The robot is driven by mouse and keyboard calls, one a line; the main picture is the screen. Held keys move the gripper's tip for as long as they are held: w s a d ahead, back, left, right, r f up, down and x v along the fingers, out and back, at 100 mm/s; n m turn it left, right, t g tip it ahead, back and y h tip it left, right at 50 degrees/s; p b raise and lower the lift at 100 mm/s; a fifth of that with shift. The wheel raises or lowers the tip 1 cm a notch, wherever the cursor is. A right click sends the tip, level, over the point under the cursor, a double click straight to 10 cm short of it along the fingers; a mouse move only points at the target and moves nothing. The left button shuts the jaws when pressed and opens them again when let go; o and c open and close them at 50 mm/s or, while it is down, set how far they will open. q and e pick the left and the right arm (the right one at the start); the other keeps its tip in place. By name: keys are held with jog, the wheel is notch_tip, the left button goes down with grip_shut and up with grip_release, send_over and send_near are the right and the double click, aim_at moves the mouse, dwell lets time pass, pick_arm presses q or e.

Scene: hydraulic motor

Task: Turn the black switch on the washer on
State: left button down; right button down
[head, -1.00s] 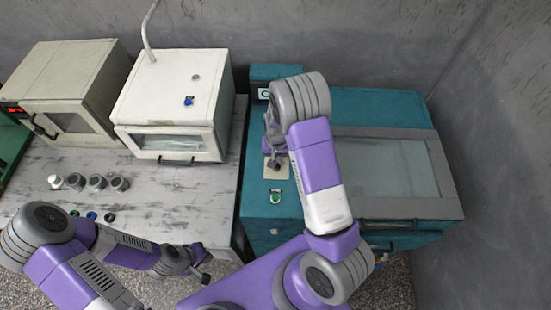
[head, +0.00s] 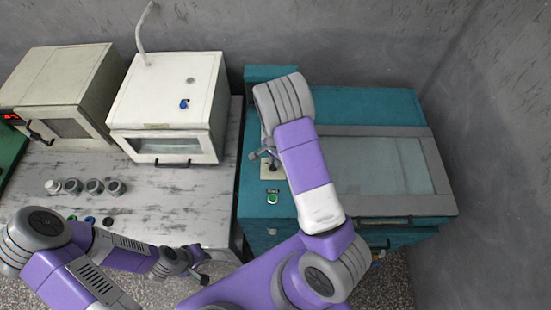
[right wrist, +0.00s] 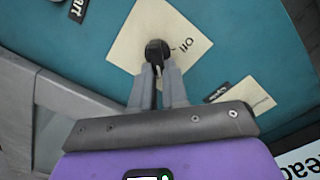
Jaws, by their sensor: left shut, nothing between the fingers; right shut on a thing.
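The washer is the teal machine (head: 385,108) on the right in the head view. Its black switch (right wrist: 154,48) sits on a cream plate (right wrist: 128,40) with dark lettering in the right wrist view. My right gripper (right wrist: 157,74) is shut on the switch, with its fingertips around the knob. In the head view my right gripper (head: 267,155) is over the washer's left panel and partly hides the switch and plate. My left gripper (head: 200,274) is shut and empty, low in front of the table.
A green button (head: 273,198) is on the washer panel near the switch. A windowed lid (head: 375,165) covers the washer's right part. A white box machine (head: 165,95) and several small round parts (head: 94,186) stand on the table to the left. A grey wall is at right.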

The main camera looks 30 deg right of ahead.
jog(key=shift+m, duration=0.3)
dwell(0.4)
jog(key=c, duration=1.1)
grip_release()
jog(key=shift+c, duration=0.2)
notch_tip(320, 180, up, 8)
jog(key=shift+f+p, duration=0.2)
jog(key=shift+p, duration=0.1)
